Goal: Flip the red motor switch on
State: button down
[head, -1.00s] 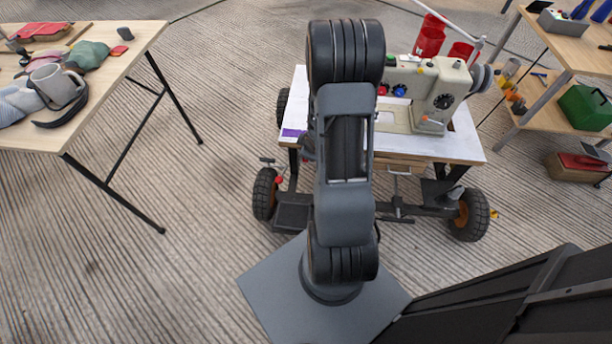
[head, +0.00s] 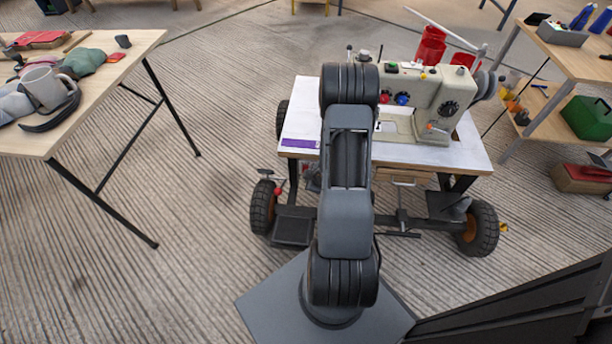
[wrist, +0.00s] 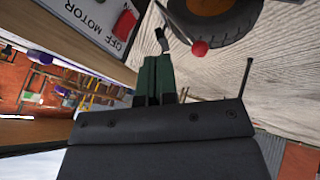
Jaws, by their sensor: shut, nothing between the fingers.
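The red motor switch (wrist: 125,24) shows at the top of the wrist view, on a white plate (wrist: 88,22) lettered "OFF" and "MOTOR". My gripper (wrist: 161,42) has dark green fingers, shut and empty, and appears to the right of and below the switch in that picture. A gap shows between the fingertips and the switch in the picture; I cannot tell the depth. In the head view my arm hides the gripper, and I cannot make out the switch. The sewing machine (head: 432,93) stands on the white table (head: 440,156) behind my arm.
A red ball knob (wrist: 199,48) on a thin rod is close to the right of my fingers, with a tyre (wrist: 216,22) behind it. A table with a grey mug (head: 42,88) stands left, a shelf with a green case (head: 588,118) right.

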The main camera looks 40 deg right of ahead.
jog(key=w+d+f+b, duration=0.3)
jog(key=w+f, duration=0.4)
jog(key=shift+w, duration=0.25)
jog(key=shift+f, duration=0.1)
jog(key=shift+w+d+f, duration=0.15)
jog(key=shift+w+d, duration=0.05)
jog(key=shift+d, duration=0.05)
dwell(0.4)
jog(key=shift+w+r+p, duration=0.1)
jog(key=shift+r+p, duration=0.5)
jog(key=shift+r, duration=0.3)
